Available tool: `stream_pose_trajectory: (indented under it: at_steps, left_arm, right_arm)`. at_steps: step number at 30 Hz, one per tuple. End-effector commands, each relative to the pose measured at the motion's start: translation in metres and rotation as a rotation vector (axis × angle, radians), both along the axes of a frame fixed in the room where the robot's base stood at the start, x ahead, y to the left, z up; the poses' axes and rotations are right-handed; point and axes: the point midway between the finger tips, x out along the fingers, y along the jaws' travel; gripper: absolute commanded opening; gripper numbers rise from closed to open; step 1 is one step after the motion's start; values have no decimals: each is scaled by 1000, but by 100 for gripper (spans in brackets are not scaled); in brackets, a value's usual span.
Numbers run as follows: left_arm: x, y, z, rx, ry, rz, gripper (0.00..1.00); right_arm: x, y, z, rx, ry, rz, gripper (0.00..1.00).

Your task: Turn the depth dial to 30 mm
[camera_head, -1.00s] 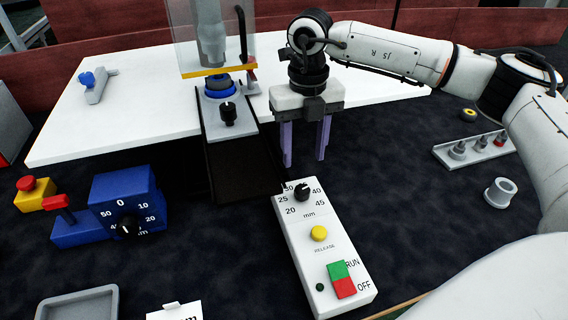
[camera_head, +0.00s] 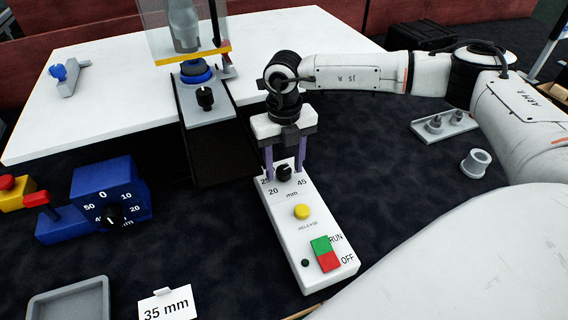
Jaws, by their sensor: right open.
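The white control panel (camera_head: 287,240) carries a black dial knob (camera_head: 284,173) at its far end, with a printed scale in mm. 20, 45 and part of 25 can be read; the rest of the scale is hidden behind my right gripper. My right gripper (camera_head: 284,164) is open, its two purple fingers pointing down on either side of the knob. I cannot tell whether they touch it. A blue box (camera_head: 103,183) at left has another black dial (camera_head: 114,215) marked 0 to 50. My left gripper is not in view.
The panel also has a yellow release button (camera_head: 302,211) and a green and red RUN/OFF switch (camera_head: 325,254). A card reading 35 mm (camera_head: 168,304) and a grey tray (camera_head: 70,303) stand in front. The press (camera_head: 199,85) is behind.

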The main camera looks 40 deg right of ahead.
Motion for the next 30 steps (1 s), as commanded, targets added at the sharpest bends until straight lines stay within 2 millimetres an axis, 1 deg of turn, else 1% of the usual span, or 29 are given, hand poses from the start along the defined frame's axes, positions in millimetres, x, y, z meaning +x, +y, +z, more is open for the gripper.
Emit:
stream_pose_trajectory:
  at_steps: [1, 5, 6, 8, 9, 16, 20, 26, 30]
  left_arm:
    - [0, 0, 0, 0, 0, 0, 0]
    - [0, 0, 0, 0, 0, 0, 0]
    - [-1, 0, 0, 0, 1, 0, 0]
    - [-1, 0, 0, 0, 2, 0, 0]
    - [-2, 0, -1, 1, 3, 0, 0]
    - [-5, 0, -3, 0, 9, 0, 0]
    - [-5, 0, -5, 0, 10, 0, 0]
    - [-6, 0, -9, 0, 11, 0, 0]
    - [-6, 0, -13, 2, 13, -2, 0]
  right_arm:
    - [0, 0, 0, 0, 0, 0, 48]
    - [0, 0, 0, 0, 1, 0, 26]
    - [0, 0, 0, 0, 1, 0, 19]
    - [0, 0, 0, 0, 1, 0, 9]
    - [0, 0, 0, 0, 1, 0, 6]
    - [0, 0, 0, 0, 1, 21, 6]
    - [0, 0, 0, 0, 2, 67, 6]
    - [0, 0, -1, 0, 1, 200, 6]
    - [-1, 0, -1, 1, 2, 326, 6]
